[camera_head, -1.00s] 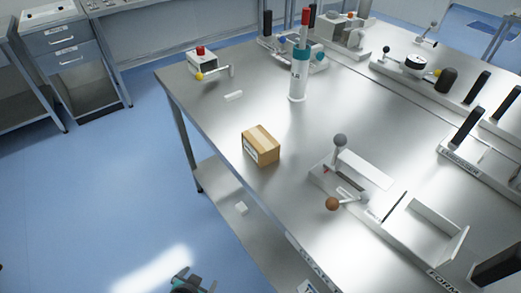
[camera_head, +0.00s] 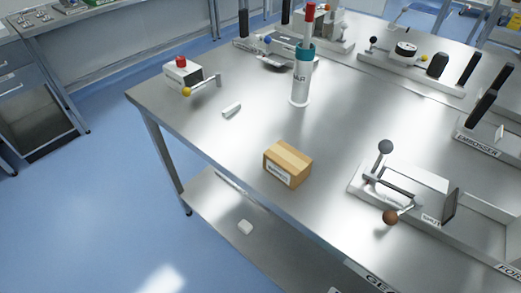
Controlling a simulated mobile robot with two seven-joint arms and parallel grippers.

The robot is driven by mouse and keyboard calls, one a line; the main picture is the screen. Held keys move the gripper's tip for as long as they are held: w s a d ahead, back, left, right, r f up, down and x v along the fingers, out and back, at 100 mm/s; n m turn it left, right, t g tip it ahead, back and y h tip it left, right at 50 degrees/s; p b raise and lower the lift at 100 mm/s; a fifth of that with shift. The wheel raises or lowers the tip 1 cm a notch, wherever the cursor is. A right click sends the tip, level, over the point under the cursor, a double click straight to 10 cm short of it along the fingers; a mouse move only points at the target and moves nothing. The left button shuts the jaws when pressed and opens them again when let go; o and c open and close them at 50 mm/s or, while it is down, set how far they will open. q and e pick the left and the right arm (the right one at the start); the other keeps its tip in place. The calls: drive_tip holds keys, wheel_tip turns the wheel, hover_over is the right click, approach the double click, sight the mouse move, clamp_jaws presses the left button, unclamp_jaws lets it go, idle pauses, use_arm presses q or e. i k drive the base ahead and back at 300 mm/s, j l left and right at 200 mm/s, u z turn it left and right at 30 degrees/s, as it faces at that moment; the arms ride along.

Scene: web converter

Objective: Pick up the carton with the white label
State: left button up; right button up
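The carton (camera_head: 288,161) is a small brown box with a lighter tape strip across its top. A white label (camera_head: 277,173) with dark print is on its front left face. It stands by itself on the steel table (camera_head: 235,150), near the table's left front edge. Neither of my grippers shows in the head view now.
A device with a grey knob and a brown knob (camera_head: 391,217) stands right of the carton. A white and teal cylinder with a red top (camera_head: 301,75) stands behind it. A red-button box (camera_head: 183,72) and a small white block (camera_head: 232,110) are at the back left. Table around the carton is clear.

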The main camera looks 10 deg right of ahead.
sight(291, 167)
drive_tip(key=i+j+z, duration=0.1)
drive_tip(key=z, duration=0.25)
drive_tip(key=j+z, duration=0.25)
drive_tip(key=z, duration=0.15)
drive_tip(key=j+z, duration=0.2)
drive_tip(key=z, duration=0.15)
